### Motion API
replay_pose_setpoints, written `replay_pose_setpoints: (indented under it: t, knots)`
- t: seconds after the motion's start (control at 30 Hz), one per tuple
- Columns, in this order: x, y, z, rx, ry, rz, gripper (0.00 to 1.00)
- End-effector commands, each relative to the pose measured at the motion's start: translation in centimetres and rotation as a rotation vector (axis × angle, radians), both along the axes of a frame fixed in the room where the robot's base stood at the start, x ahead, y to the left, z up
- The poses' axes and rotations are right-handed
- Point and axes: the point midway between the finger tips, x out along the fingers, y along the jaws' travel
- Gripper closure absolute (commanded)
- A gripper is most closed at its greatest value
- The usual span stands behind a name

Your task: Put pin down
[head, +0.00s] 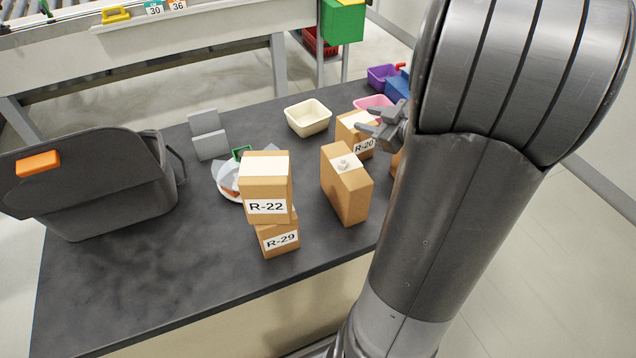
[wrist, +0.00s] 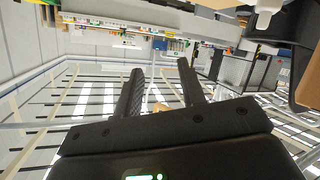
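My gripper (head: 368,122) is in the head view beside the R-20 box (head: 363,146), partly hidden by my arm. In the wrist view its two dark fingers (wrist: 158,76) stand apart with a gap between them. A small tan patch shows low in that gap; I cannot tell what it is. I see no pin that I can name for sure. A small white knob-like piece (head: 345,163) sits on top of a tall plain carton (head: 346,192). A white nozzle-like thing (wrist: 266,14) shows at the top right of the wrist view.
The dark table (head: 150,280) has free room at its front left. The R-22 box (head: 266,190) stands on the R-29 box (head: 279,239). A grey bin (head: 90,195) is at the left, a cream tray (head: 308,117) at the back, and pink (head: 374,102) and purple (head: 380,75) trays behind.

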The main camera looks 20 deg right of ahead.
Motion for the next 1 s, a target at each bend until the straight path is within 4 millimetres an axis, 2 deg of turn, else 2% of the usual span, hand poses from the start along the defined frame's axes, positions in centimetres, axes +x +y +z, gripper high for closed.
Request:
replay_pose_setpoints:
  t: [0.03, 0.17, 0.27, 0.37, 0.5, 0.67, 0.9, 1.0]
  knots:
    - [1.0, 0.4, 1.5, -0.044, -0.015, -0.055, 0.63]
    - [2.3, 0.5, 4.6, -0.116, -0.02, -0.237, 0.63]
    - [2.2, 1.1, 6.6, -0.134, -0.003, -0.367, 0.63]
    - [1.2, 2.2, 8.0, -0.124, 0.036, -0.48, 0.63]
    - [-1.3, 4.8, 9.0, -0.071, 0.13, -0.605, 0.63]
    - [-5.5, 9.3, 8.5, 0.023, 0.295, -0.672, 0.63]
    - [-13.2, 17.7, 6.6, 0.16, 0.596, -0.622, 0.63]
    - [-15.7, 20.2, 6.0, 0.188, 0.688, -0.579, 0.63]
